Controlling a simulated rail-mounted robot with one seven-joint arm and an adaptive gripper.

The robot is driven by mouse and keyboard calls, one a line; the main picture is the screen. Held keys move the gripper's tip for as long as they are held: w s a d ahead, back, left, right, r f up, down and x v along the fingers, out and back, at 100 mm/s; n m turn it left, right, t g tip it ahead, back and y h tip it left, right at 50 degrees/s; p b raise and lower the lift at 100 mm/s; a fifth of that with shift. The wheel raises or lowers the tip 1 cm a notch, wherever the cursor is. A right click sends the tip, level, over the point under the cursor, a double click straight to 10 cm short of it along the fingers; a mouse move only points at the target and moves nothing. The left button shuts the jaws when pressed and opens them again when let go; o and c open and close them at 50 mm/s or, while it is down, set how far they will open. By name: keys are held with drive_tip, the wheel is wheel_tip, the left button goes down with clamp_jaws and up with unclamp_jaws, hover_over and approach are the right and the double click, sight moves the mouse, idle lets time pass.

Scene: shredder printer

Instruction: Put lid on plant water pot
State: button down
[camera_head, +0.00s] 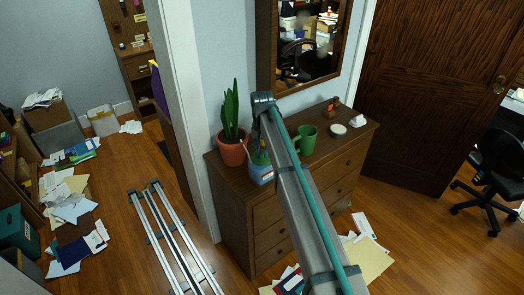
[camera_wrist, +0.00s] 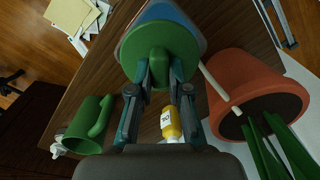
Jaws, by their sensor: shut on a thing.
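A round green lid (camera_wrist: 160,48) is between my gripper's fingertips (camera_wrist: 161,74) in the wrist view. My gripper is shut on it. The blue plant water pot (camera_head: 262,177) stands on the dresser beside the terracotta pot. It also shows in the wrist view (camera_wrist: 196,22), directly behind the lid, which hides most of its top. The lid appears over the pot's opening; I cannot tell whether they touch. In the head view my arm hides most of the gripper.
A terracotta pot (camera_head: 231,152) with a tall plant stands left of the water pot on the dresser (camera_head: 283,205). A green mug (camera_head: 306,139) and a white round item (camera_head: 338,129) stand to the right. A yellow bottle (camera_wrist: 170,124) shows below the fingers in the wrist view.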

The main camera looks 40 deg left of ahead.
drive_tip(key=shift+f+b, duration=0.3)
drive_tip(key=shift+f, duration=0.6)
drive_tip(key=c, duration=1)
unclamp_jaws()
drive_tip(key=shift+r, duration=0.1)
